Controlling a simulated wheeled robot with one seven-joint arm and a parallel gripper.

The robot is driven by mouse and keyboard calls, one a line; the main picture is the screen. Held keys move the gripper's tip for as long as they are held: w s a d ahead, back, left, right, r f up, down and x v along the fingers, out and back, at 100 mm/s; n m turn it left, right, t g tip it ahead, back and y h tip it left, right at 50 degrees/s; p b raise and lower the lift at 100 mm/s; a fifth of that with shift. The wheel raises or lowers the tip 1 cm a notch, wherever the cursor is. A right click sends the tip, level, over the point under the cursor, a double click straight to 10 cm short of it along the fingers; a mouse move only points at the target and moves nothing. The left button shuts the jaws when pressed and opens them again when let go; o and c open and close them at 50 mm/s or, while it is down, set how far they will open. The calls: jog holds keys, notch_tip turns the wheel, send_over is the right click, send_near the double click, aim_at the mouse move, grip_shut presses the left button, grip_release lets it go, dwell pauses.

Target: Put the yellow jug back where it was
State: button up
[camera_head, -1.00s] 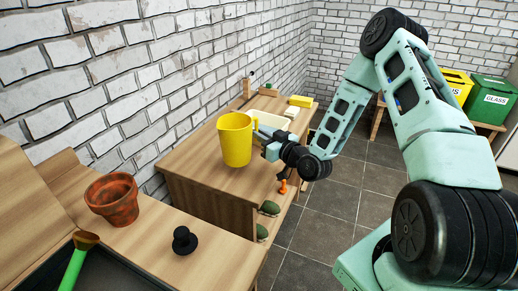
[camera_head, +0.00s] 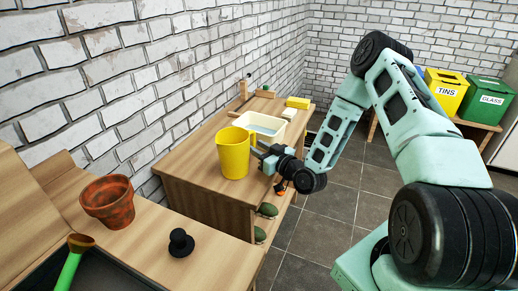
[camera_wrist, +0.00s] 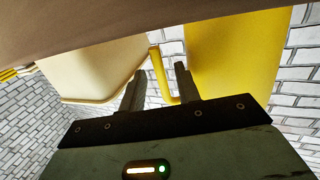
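The yellow jug (camera_head: 234,155) stands upright on the wooden cabinet top (camera_head: 200,188), with its handle toward the right and my gripper. My gripper (camera_head: 257,148) reaches in from the right at the handle side. In the wrist view, which is upside down, my gripper's two fingers (camera_wrist: 159,88) are apart. The jug's handle (camera_wrist: 159,75) lies between them with gaps visible on both sides. The jug body (camera_wrist: 235,55) is just right of the fingers there, with its base against the wooden surface.
A white tray (camera_head: 262,131) sits behind the jug, and shows close to the left finger in the wrist view (camera_wrist: 95,70). A yellow block (camera_head: 298,102) lies farther back. A clay pot (camera_head: 107,202) and black hat-shaped object (camera_head: 181,242) stand on the nearer counter. A brick wall runs along the left.

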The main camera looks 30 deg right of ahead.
jog(key=shift+r+p, duration=0.25)
jog(key=shift+p, duration=0.05)
jog(key=s+d+b, duration=0.1)
jog(key=s+d, duration=0.1)
jog(key=s, duration=0.9)
jog(key=shift+s+b, duration=0.4)
jog(key=shift+d+f, duration=0.1)
